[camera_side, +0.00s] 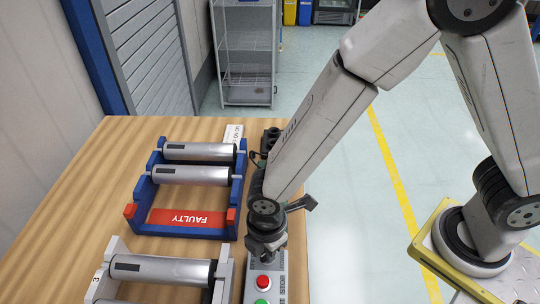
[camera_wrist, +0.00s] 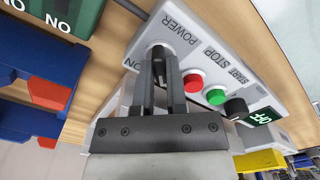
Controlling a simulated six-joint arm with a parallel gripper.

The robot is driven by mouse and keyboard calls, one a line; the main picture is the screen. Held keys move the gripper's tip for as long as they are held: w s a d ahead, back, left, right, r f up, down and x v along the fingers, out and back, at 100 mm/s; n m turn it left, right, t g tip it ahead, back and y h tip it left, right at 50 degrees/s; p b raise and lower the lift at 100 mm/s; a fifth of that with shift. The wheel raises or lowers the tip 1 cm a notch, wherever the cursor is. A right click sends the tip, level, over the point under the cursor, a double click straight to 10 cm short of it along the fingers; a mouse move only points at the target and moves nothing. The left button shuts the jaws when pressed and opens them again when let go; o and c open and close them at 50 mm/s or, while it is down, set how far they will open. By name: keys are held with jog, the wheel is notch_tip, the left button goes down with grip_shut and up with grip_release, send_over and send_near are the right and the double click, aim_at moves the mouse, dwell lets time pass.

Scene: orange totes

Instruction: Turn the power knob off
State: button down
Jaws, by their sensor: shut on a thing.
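The grey control box (camera_side: 252,292) lies on the wooden table, with the label POWER at one end in the wrist view, where the box also shows (camera_wrist: 190,52). My gripper (camera_wrist: 163,56) points down at the POWER end, its two dark fingers close together on the power knob. The word ON shows left of the fingers. In the side view my gripper (camera_side: 266,250) is above the box's far end and hides the knob.
A red button (camera_wrist: 193,82), a green button (camera_wrist: 216,97) and another black knob (camera_wrist: 235,107) sit beside my fingers, with a lit green display (camera_wrist: 261,117) beyond. A blue FAULTY rack (camera_side: 180,233) with rollers and a grey rack (camera_side: 222,268) stand left of the box.

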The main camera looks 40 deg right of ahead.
dwell(0.3)
jog(key=c, duration=0.7)
grip_release()
jog(key=shift+o, duration=0.2)
jog(key=shift+r, duration=0.15)
jog(key=shift+r, duration=3.8)
jog(key=shift+d, duration=0.1)
jog(key=d+r+m+t, duration=0.1)
jog(key=d+m+t, duration=0.1)
jog(key=d+m, duration=1.5)
jog(key=d, duration=0.6)
jog(key=shift+w+d+r+m+t, duration=0.25)
jog(key=shift+w+r+m+t, duration=0.05)
jog(key=shift+w+r+m, duration=0.1)
